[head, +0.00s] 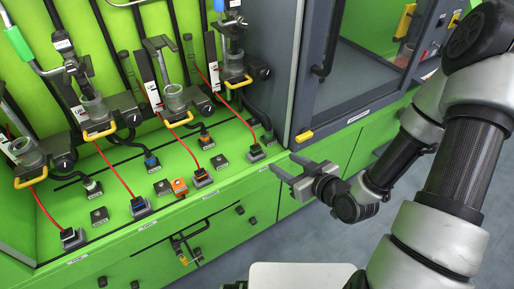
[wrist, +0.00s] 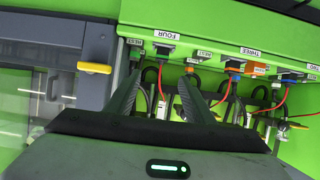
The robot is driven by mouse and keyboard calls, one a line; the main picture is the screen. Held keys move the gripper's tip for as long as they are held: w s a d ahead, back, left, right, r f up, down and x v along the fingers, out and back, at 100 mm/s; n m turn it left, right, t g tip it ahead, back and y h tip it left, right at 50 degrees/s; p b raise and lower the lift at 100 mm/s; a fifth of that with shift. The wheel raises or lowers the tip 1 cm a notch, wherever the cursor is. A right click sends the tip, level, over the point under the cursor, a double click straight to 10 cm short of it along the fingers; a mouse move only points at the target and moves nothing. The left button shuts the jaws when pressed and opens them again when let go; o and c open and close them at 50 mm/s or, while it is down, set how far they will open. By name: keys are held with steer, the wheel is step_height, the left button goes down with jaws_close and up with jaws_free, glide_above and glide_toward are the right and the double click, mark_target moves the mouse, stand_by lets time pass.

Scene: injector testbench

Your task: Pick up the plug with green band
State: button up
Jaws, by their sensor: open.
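My gripper (head: 284,163) is open and empty over the front edge of the bench, near its right end. In the wrist view its two fingers (wrist: 159,88) stand apart, with a red wire visible between them. Several dark plugs stand in the green bench top.
Other plugs have blue bands (head: 139,206) or orange bands (head: 201,177). Red wires and black hoses rise to glass cups with yellow handles (head: 181,120) behind. An orange block (head: 180,186) sits on the bench. A grey cabinet (head: 285,70) stands at the right. A drawer is below.

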steer(key=b, duration=1.2)
glide_toward(256, 146)
steer(key=x, duration=0.4)
steer(key=shift+w+a+f, duration=0.2)
steer(key=shift+w+f, duration=0.05)
steer(key=shift+w, duration=0.05)
steer(key=b+x, duration=0.1)
steer(key=x, duration=0.4)
steer(key=shift+a, duration=0.15)
steer(key=c, duration=1.1)
step_height(256, 146, up, 10)
steer(key=p, duration=0.3)
